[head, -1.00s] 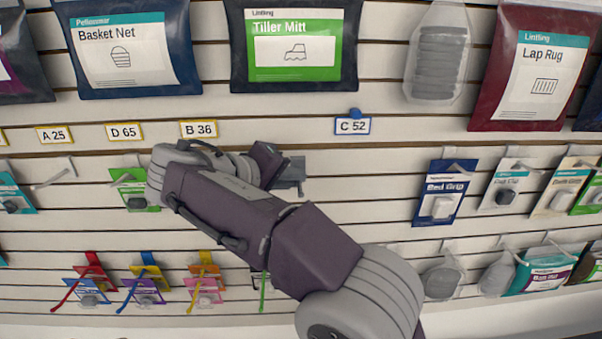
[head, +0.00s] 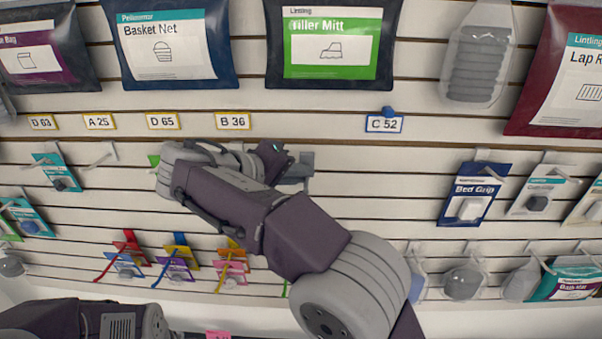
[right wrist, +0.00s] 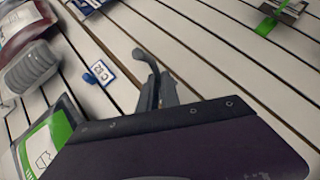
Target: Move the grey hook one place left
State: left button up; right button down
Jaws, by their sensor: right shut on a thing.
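The grey hook (right wrist: 146,62) shows in the right wrist view, its bent rod sticking out past the fingers over the white slatted wall. My right gripper (right wrist: 165,92) is shut on it. In the head view my right gripper (head: 292,172) is at the wall below and between tags B 36 (head: 233,121) and C 52 (head: 384,124). I cannot tell whether the hook touches the wall. Part of my left arm shows at the lower left, but its gripper is out of view.
An empty white hook (head: 105,155) is at left. Right of my gripper the row is bare up to the Bed Grip pack (head: 474,192). Large bags, including Tiller Mitt (head: 332,42), hang above.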

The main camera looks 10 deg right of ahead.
aim_at(301, 161)
jog(key=shift+w, duration=0.2)
jog(key=shift+w+d+p, duration=0.2)
jog(key=shift+w+p, duration=0.35)
jog(key=shift+w, duration=0.25)
jog(key=shift+w+d+r, duration=0.1)
jog(key=shift+w, duration=0.1)
jog(key=shift+w+d+p, duration=0.25)
jog(key=shift+w+p, duration=0.7)
jog(key=shift+w, duration=0.2)
jog(key=shift+w+p, duration=0.25)
jog(key=shift+p, duration=0.05)
dwell(0.4)
jog(key=shift+w+d, duration=0.25)
jog(key=shift+w, duration=0.55)
dwell(1.7)
jog(key=shift+f+b, duration=0.3)
jog(key=shift+f, duration=0.2)
dwell(0.9)
